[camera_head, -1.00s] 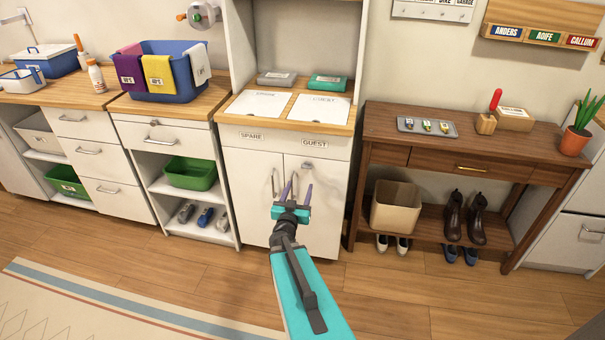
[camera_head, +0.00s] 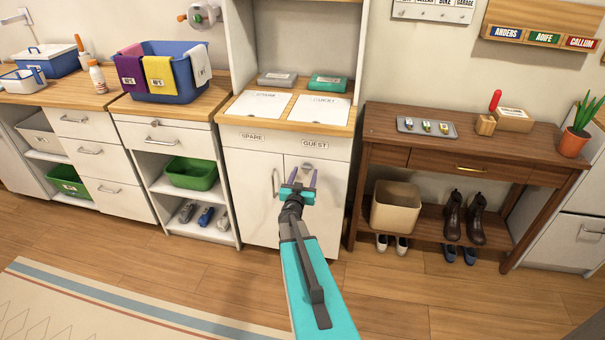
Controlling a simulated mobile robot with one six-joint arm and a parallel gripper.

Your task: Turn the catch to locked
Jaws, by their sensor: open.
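The catch (camera_head: 308,167) is a small grey piece near the top of the right-hand cabinet door (camera_head: 327,210), below the GUEST label (camera_head: 314,144). Its exact turn position is too small to tell. My gripper (camera_head: 303,175) is open in front of that door. Its two purple fingers point up, one on each side of the catch in the picture. I cannot tell whether they touch it. My gripper hides part of the door below the catch and the right door's handle.
The left door, under the SPARE label (camera_head: 251,137), has a vertical handle (camera_head: 275,182). Two white sheets lie on the wooden counter above. A dark wooden side table (camera_head: 480,150) stands close on the right. The floor in front is clear.

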